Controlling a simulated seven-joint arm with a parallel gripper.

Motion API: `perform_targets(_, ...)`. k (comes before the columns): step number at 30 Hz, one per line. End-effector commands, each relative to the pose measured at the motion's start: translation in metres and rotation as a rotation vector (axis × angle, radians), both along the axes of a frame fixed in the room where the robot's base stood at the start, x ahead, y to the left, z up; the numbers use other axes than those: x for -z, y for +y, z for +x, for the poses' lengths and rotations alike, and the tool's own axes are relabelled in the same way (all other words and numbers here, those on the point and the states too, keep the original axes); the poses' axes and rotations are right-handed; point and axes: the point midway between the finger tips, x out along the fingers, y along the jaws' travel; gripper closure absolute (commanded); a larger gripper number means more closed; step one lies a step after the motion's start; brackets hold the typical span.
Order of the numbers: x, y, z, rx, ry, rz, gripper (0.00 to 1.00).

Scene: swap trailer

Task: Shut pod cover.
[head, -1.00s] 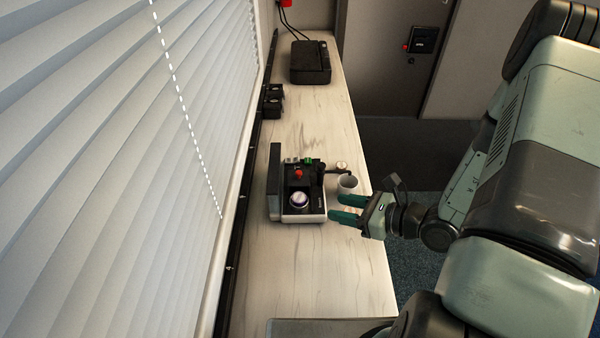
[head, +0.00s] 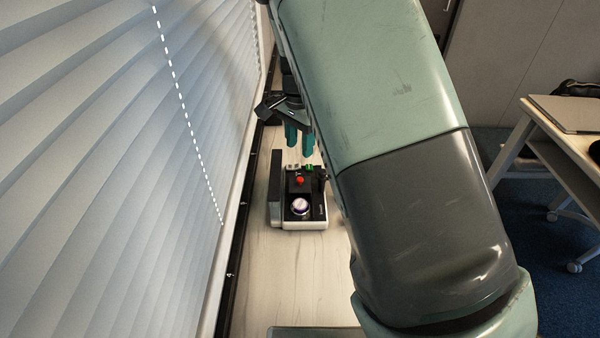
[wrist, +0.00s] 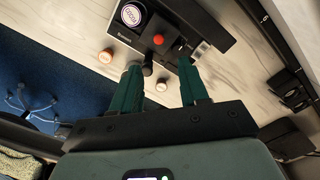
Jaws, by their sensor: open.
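A black coffee machine with a pale base (head: 305,225) stands on the counter, with a dark tank on its left. A white-rimmed purple disc (head: 300,206) and a red button (head: 300,180) face up on it. In the wrist view the disc (wrist: 131,14) is at the top, and a dark lever (wrist: 147,62) sticks out beside the machine. I cannot tell which part is the pod cover or how it stands. My gripper (head: 299,145) is open and empty, fingers downward, just behind the machine in the head view. In the wrist view its fingers (wrist: 160,70) flank the lever end, apparently apart from it.
Blinds (head: 110,170) line the left side. The counter (head: 290,275) in front is clear. A desk (head: 570,115) stands at right.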

Motion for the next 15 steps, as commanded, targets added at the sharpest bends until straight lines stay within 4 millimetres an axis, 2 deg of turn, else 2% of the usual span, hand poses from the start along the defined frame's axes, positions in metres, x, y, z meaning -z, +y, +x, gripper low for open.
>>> perform_targets(9,0.059,-0.001,-0.002,0.003,0.009,-0.001,0.56)
perform_targets(15,0.09,-0.001,-0.002,0.001,0.009,0.001,0.56)
